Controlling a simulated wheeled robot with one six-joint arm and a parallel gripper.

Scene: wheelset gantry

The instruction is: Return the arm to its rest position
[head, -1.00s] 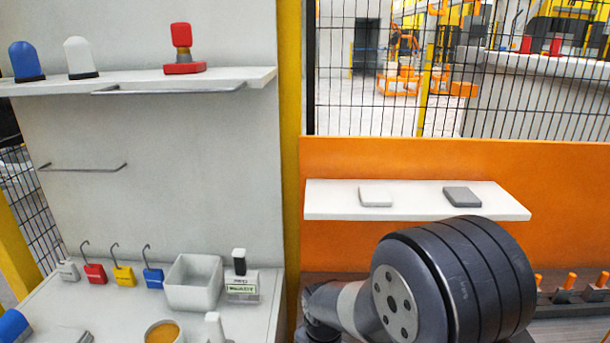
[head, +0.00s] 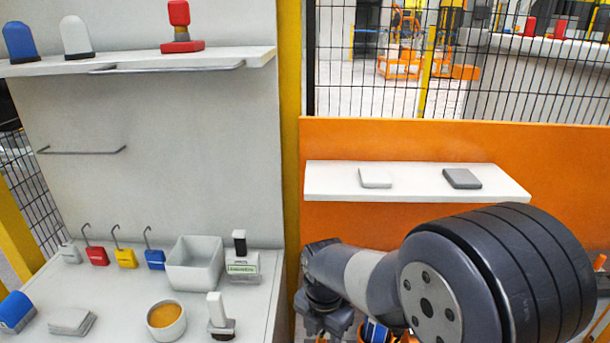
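My arm fills the lower right of the head view, with a large dark grey joint close to the camera. A paler link runs left from it to a dark wrist beside the yellow post. My gripper (head: 326,318) seems to be the dark part hanging below the wrist, near the bottom edge. Its fingers are too small and hidden to tell open from shut. I see nothing clearly held in it.
A white workbench (head: 110,290) at left carries padlocks, a white bin (head: 195,262), a bowl (head: 166,319) and stamps. A white shelf (head: 415,185) with two flat blocks stands behind my arm. A yellow post (head: 289,150) rises left of the wrist.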

